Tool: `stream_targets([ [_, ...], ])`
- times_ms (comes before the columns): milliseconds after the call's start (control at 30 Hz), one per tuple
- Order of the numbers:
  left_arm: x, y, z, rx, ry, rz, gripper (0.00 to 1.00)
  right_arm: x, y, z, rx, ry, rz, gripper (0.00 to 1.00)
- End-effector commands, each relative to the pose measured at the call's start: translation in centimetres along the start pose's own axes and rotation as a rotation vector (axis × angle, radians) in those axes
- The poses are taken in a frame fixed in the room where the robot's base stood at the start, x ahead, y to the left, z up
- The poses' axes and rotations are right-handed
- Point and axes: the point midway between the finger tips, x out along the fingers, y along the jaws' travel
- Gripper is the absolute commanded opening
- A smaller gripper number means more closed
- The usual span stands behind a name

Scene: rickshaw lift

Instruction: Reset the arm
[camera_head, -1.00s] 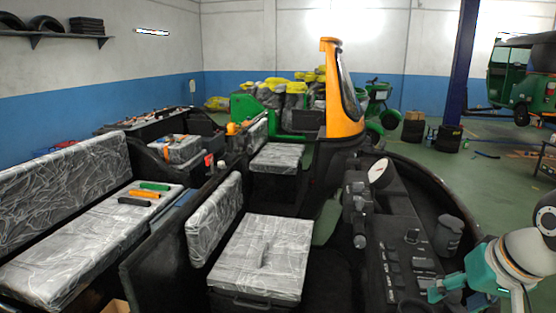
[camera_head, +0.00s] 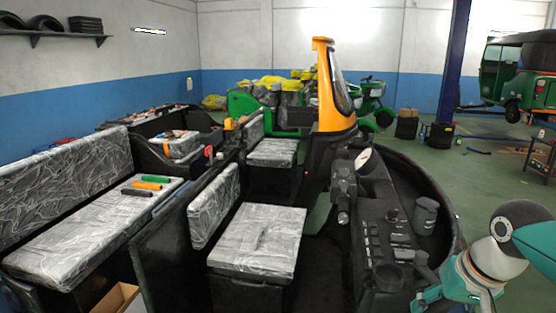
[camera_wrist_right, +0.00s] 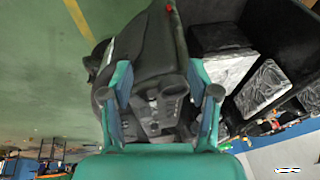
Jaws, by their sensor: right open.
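My right arm (camera_head: 490,265) comes in from the lower right of the head view, beside the black dashboard of the rickshaw (camera_head: 385,230). In the right wrist view, my right gripper (camera_wrist_right: 160,85) has its two teal fingers spread apart with nothing between them. The black dashboard with its knobs shows beyond and between the fingers. In the head view the fingers are mostly cut off at the bottom edge. My left arm and gripper are not in view.
Wrapped seats (camera_head: 258,240) fill the rickshaw's middle. Green, orange and black handled tools (camera_head: 150,183) lie on the left bench. An orange windshield pillar (camera_head: 326,85) rises behind the dashboard. A dark cup (camera_head: 425,215) stands on it. Green floor (camera_head: 480,190) lies open at right.

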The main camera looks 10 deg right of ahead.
Motion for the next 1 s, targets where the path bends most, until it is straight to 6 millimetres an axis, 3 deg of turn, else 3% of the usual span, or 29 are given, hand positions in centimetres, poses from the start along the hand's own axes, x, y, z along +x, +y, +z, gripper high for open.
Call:
stream_targets([
  [267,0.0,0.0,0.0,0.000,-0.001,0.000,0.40,8.1,-1.0,2.9,-0.032,-0.216,0.031,0.61],
  [467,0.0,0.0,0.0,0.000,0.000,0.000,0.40,17.0,-2.4,7.8,-0.065,-0.412,0.026,0.61],
  [600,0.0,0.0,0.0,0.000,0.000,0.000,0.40,24.5,-3.7,13.9,-0.088,-0.549,-0.009,0.61],
  [700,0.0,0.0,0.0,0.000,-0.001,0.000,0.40,29.0,-4.6,19.1,-0.098,-0.625,-0.045,0.61],
  [900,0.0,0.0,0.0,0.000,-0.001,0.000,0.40,35.2,-6.2,31.1,-0.090,-0.696,-0.130,0.61],
  [1000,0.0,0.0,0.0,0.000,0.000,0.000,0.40,36.5,-6.6,34.0,-0.084,-0.636,-0.161,0.61],
])
